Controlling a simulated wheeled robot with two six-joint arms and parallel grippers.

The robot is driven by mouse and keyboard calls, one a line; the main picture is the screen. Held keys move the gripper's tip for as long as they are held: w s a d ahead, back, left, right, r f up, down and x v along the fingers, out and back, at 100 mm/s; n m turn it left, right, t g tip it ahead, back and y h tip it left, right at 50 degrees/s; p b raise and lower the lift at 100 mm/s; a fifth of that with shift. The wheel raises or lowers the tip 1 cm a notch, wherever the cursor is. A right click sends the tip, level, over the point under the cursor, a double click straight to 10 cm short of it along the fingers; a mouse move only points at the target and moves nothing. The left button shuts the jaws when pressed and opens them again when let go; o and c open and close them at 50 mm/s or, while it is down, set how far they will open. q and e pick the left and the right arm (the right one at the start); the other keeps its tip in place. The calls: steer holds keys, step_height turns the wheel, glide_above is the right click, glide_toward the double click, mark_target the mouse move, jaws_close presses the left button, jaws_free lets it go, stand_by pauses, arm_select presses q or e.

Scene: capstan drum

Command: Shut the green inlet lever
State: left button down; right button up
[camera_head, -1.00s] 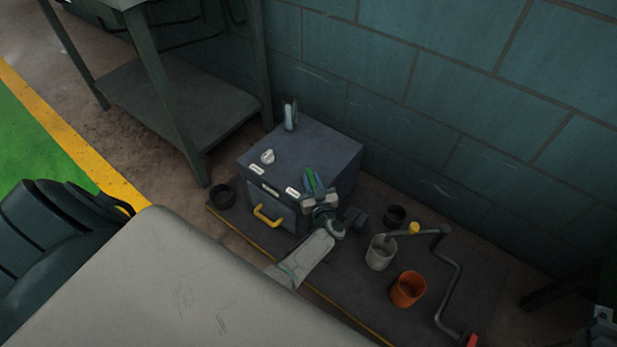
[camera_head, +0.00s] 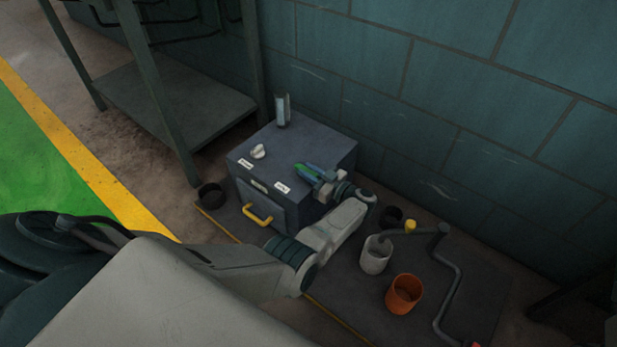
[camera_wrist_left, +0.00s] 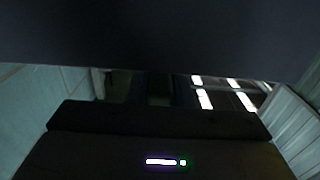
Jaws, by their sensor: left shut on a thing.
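The green inlet lever (camera_head: 298,170) is on top of a grey box (camera_head: 330,147), near its right front part, and points toward the left of the picture. My left gripper (camera_head: 311,170) reaches in over the box from the right and is shut on the lever. Its fingers hide part of the lever. The left wrist view is mostly dark and does not show the lever clearly. My right gripper is not in view.
A white knob (camera_head: 258,151) and an upright metal piece (camera_head: 283,111) are on the box. A yellow handle (camera_head: 257,216) is on its front. A wall is behind.

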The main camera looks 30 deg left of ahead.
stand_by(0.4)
arm_select(q)
steer(key=c, duration=1.3)
jaws_free()
steer(key=d, duration=0.3)
steer(key=s+d, duration=0.1)
steer(key=d, duration=0.6)
steer(key=shift+s+d, duration=0.15)
steer(key=shift+d, duration=0.2)
